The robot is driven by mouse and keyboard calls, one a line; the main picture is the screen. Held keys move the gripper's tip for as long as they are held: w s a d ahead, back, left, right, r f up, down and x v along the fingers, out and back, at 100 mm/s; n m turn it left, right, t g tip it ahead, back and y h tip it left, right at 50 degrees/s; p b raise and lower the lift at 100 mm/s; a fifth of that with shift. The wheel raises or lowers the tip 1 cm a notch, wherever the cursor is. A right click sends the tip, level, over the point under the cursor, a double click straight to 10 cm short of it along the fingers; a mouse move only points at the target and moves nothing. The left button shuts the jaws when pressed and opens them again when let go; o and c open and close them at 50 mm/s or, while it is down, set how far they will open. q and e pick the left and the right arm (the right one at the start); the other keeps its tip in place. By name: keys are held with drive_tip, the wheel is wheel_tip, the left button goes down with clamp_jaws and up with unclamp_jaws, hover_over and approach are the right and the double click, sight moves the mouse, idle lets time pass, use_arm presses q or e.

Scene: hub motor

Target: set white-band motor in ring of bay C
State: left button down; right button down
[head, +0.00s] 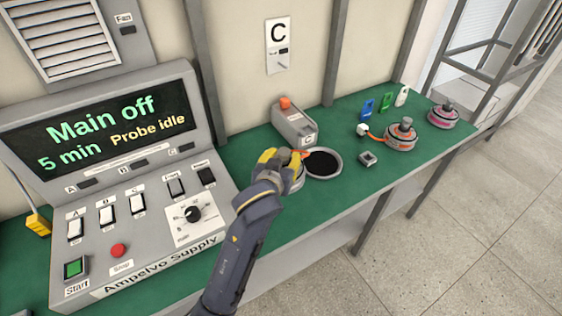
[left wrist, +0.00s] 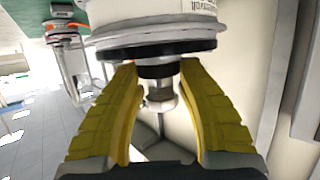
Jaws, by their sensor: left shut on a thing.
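My left gripper (head: 283,158) is shut on a motor at the bench, just left of the ring of bay C (head: 341,161). In the left wrist view the yellow fingers (left wrist: 160,95) close on the stub shaft of the motor, whose pale body (left wrist: 150,10) and dark rim fill the top. I take it as the white-band motor, though its band is hardly visible. In the head view the gripper hides most of it. An orange lead shows beside the fingers, over the ring's left edge. The ring has a dark, empty-looking middle. My right gripper is not in view.
A grey box with an orange button (head: 293,123) stands behind the ring, below the C sign (head: 278,45). The supply console (head: 130,205) is left.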

use_arm(q)
drive_tip(key=shift+r, duration=2.85)
